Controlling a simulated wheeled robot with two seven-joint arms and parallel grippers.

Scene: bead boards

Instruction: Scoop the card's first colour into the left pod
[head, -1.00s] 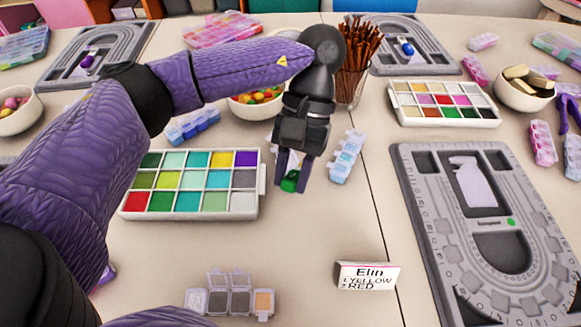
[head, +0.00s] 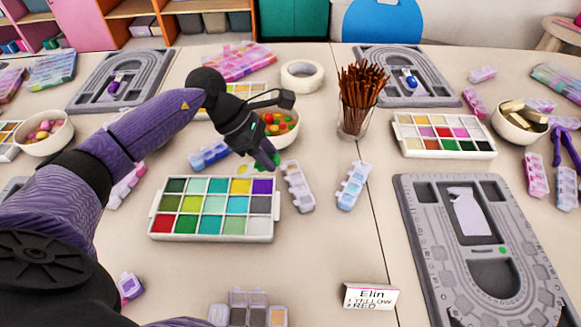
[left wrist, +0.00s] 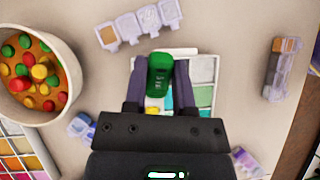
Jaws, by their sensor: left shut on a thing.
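The name card (head: 371,296) reads Elin, 1 YELLOW, 2 RED. The bead tray (head: 155,226) has several coloured compartments, with yellow (head: 240,186) in the far row beside purple. My left gripper (head: 268,162) is over the tray's far right corner, shut on a small green scoop (left wrist: 160,74), which shows between its fingers in the left wrist view. I cannot tell what the scoop holds. An open row of pods (head: 247,311), with grey and orange insides, stands at the front, partly cut off by the frame edge. My right gripper is out of view.
Closed pod strips (head: 298,187) and (head: 352,186) lie right of the tray. A bowl of coloured pieces (head: 283,137) and a glass of brown sticks (head: 354,118) stand behind. A grey bead board (head: 411,232) lies right. Table between tray and card is clear.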

